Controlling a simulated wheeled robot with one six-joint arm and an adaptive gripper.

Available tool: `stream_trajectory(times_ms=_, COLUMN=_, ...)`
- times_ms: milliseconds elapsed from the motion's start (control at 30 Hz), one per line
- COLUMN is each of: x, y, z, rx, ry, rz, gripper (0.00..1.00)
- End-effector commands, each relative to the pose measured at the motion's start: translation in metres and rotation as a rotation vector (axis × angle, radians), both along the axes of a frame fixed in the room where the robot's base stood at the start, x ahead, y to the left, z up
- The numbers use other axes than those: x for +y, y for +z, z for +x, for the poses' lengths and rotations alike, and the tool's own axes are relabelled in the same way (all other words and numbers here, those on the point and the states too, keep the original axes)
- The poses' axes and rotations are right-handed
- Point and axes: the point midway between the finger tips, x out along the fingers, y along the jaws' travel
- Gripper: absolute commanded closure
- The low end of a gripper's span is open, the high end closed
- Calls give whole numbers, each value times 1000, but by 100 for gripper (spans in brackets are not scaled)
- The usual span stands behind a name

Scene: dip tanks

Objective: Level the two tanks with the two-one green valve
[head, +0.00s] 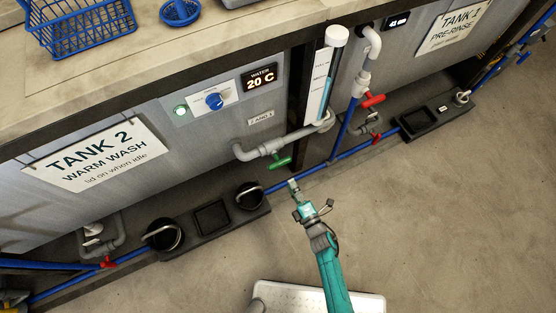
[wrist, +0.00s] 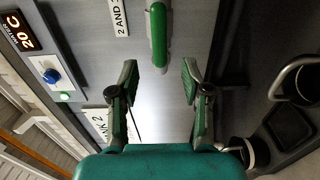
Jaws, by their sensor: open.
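The green valve handle (head: 280,161) sits on the grey pipe (head: 262,151) low on the wall between tank 2 and tank 1. A small sign above it reads 2 AND 1 (head: 261,118). My gripper (head: 294,186) is just below and right of the handle in the head view. In the wrist view my gripper (wrist: 157,82) is open and empty, with a finger on each side. The green handle (wrist: 158,38) is upright in that picture, its lower end between the fingertips. I cannot tell how far beyond the tips it is.
A level tube (head: 325,80) stands right of the valve. Red valves sit on other pipes, one at upper right (head: 373,100) and one at lower left (head: 107,262). A black tray (head: 212,218) with dark cups lies low beside my gripper. The floor to the right is clear.

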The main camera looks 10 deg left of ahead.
Motion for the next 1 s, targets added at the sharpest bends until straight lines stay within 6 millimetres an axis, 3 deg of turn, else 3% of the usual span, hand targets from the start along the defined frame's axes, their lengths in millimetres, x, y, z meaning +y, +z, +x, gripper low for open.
stream_trajectory(times_ms=600, x=51, y=1, z=75, rx=1, ry=0, rz=3, gripper=52)
stream_trajectory(times_ms=1000, x=59, y=1, z=87, rx=0, ry=-1, rz=2, gripper=52)
